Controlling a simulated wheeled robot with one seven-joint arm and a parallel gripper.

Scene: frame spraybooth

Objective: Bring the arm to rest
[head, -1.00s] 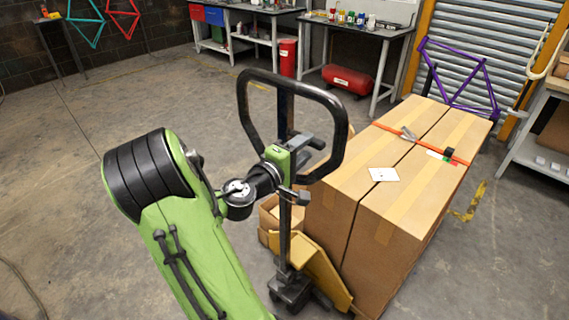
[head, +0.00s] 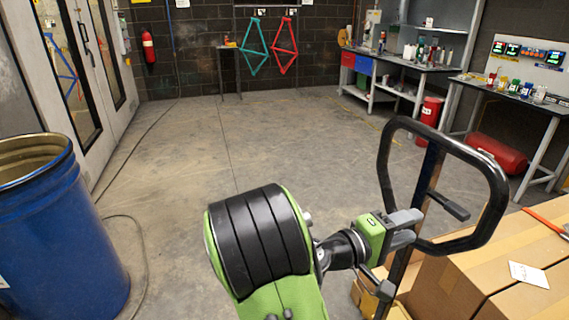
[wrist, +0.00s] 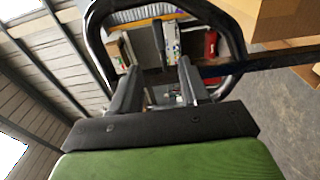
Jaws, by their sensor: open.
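My arm is green and black and reaches in from the bottom of the head view. My gripper (head: 412,229) is open at the lower right, beside the black loop handle (head: 497,190) of a pallet truck. Its grey fingers overlap the lower left of the loop in the picture; I cannot tell whether they touch it. In the wrist view my gripper (wrist: 160,85) shows two spread fingers with nothing held between them. The handle (wrist: 93,30) arches around the view beyond them.
Strapped cardboard boxes (head: 465,285) stand at the lower right. A blue barrel (head: 75,250) stands at left beside glazed doors (head: 95,60). Workbenches (head: 400,65) and a red tank (head: 497,155) are at the back right. The middle floor (head: 220,150) is clear apart from a cable.

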